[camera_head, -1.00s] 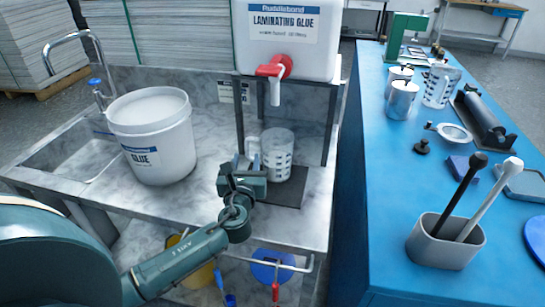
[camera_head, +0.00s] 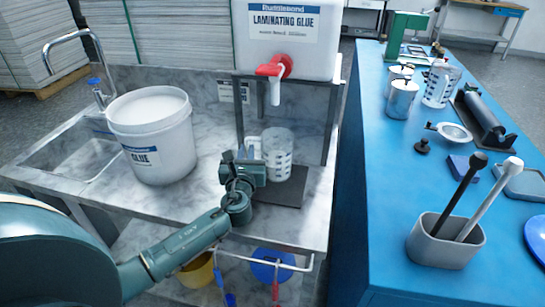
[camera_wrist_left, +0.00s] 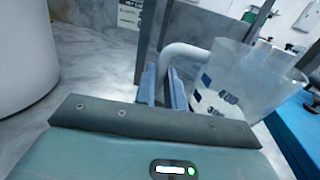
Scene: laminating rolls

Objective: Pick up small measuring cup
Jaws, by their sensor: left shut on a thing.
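A clear measuring cup (camera_head: 278,150) with dark markings is below the red tap, over a dark mat (camera_head: 285,188) on the marble counter. My left gripper (camera_head: 240,160) is at its left side, shut on the handle. In the left wrist view the cup (camera_wrist_left: 245,85) looks upright, and its white handle (camera_wrist_left: 185,52) runs down between the fingers of the left gripper (camera_wrist_left: 172,88). The cup's base is partly hidden by the gripper; I cannot tell if it touches the mat. Another measuring cup (camera_head: 440,84) stands on the blue table. My right gripper is not in view.
A white glue bucket (camera_head: 155,150) stands left of the gripper. The glue tank (camera_head: 287,40) with its red tap (camera_head: 276,68) overhangs the cup, and stand legs (camera_head: 331,125) rise beside it. The blue table (camera_head: 385,200) is to the right.

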